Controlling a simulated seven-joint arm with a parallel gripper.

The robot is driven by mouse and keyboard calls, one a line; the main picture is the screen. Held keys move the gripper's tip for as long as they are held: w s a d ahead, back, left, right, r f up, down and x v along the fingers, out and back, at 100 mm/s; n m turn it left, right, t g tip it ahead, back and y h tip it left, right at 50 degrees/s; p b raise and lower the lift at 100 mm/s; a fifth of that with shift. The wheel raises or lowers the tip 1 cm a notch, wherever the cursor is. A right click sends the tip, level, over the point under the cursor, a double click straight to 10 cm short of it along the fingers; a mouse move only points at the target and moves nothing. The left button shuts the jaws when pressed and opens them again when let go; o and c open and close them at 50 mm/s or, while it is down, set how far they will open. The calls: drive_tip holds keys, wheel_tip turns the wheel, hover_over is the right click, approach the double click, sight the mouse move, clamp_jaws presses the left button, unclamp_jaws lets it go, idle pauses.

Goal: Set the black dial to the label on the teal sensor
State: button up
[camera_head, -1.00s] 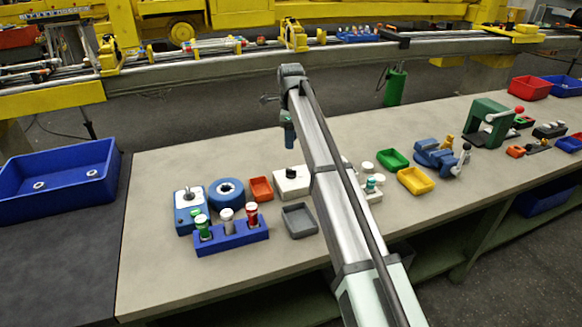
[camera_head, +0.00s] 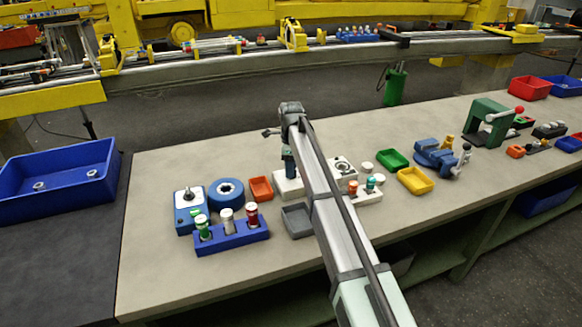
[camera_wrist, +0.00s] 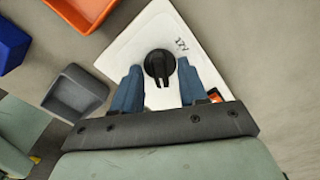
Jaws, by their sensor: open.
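The black dial (camera_wrist: 157,64) is a round knob with a raised ridge on a white plate (camera_wrist: 135,38), which also shows in the head view (camera_head: 286,188). A small dark marking, too small to read surely, is printed beside the dial. My gripper (camera_wrist: 160,65) is open, with one blue finger on each side of the dial; I cannot tell if either touches it. In the head view my gripper (camera_head: 289,166) hides the dial. The teal sensor (camera_head: 371,183) stands in a white holder (camera_head: 367,195) to the right, behind my arm. Its label is not readable.
A grey tray (camera_head: 298,221) and an orange tray (camera_head: 261,189) lie near the plate. A blue rack (camera_head: 232,236) with several capped cylinders stands at front left. An orange-topped part (camera_head: 353,187) is beside the teal sensor. Green (camera_head: 393,159) and yellow (camera_head: 416,180) trays lie farther right.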

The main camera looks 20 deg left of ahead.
clamp_jaws()
idle(0.3)
